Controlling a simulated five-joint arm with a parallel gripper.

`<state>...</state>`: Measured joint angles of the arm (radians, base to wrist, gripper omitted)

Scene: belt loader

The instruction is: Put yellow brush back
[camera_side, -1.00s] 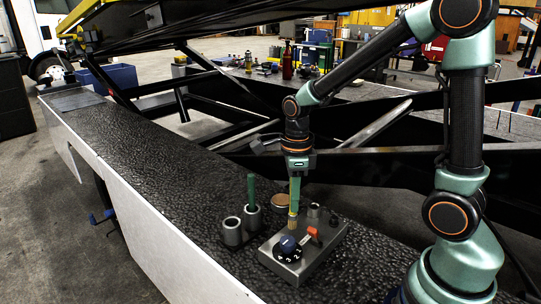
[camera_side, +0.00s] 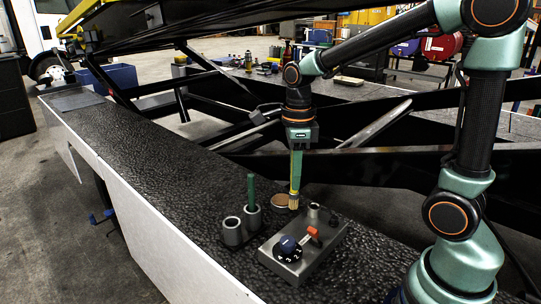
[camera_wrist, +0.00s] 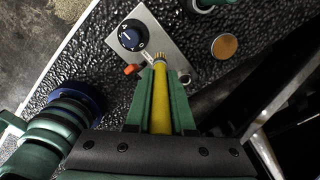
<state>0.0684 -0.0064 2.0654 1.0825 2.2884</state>
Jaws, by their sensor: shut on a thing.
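The yellow brush (camera_wrist: 161,100) is held between the two green fingers of my gripper (camera_wrist: 160,85) in the wrist view. Its tan bristles point down in the side view (camera_side: 294,202), and my gripper (camera_side: 296,172) is shut around the handle. The brush hangs upright above the far edge of the grey control box. Two grey cups stand left of the box: the left cup (camera_side: 232,232) looks empty, and the right cup (camera_side: 252,216) holds an upright green handle (camera_side: 251,188). I cannot tell whether the bristles touch anything.
The control box (camera_side: 292,268) has a blue knob (camera_side: 289,245), a red-tipped lever (camera_side: 312,231) and a short grey socket (camera_side: 314,212). A round brown-topped disc (camera_side: 279,199) lies beside the brush. The dark textured bench top (camera_side: 160,150) is clear to the left.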

